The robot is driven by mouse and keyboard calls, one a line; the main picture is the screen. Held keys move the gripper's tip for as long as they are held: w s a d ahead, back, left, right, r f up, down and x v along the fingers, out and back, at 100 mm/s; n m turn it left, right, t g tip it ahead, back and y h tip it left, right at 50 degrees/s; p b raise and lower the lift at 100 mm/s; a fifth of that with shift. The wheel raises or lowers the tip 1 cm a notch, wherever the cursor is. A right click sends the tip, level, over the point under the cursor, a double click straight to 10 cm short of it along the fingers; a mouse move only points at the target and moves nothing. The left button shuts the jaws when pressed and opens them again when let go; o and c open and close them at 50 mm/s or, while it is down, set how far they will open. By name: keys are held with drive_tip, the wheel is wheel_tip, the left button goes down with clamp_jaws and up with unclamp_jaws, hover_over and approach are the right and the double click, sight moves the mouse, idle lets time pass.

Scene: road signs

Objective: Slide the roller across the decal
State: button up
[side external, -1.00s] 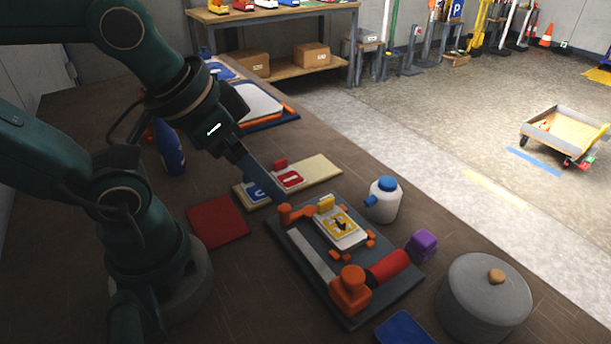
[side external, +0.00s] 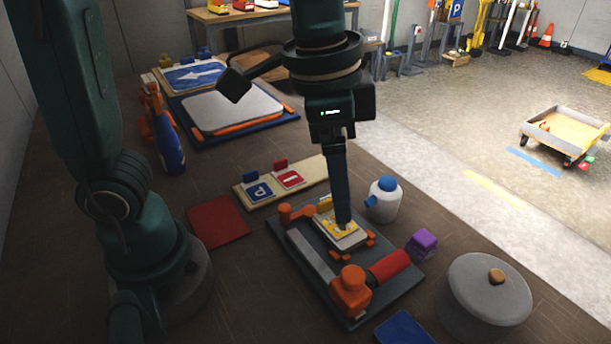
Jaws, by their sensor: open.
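The decal (side external: 338,237), yellow with a dark mark, lies on a white plate on the dark grey board (side external: 312,297). The red roller (side external: 389,267) sits at the board's near right, beside an orange block (side external: 350,290) on a light grey rail (side external: 310,256). My gripper (side external: 344,222) points down over the decal's right part, hiding some of it. It is well apart from the roller and holds nothing visible. Whether its tips touch the decal, I cannot tell.
A white bottle with a blue cap (side external: 383,202) stands close right of my gripper. Purple blocks (side external: 422,244) and a grey lidded pot (side external: 486,299) are at the right. A sign rack (side external: 310,172) lies behind. A red mat (side external: 217,221) is at the left.

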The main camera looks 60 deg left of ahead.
drive_tip(key=m+g, duration=0.2)
hover_over(354, 274)
drive_tip(key=shift+y, duration=0.4)
wheel_tip(354, 274, down, 4)
drive_tip(key=shift+w+a+f, duration=0.1)
drive_tip(key=shift+a+f, duration=0.05)
drive_tip(key=shift+f, duration=2.7)
clamp_jaws()
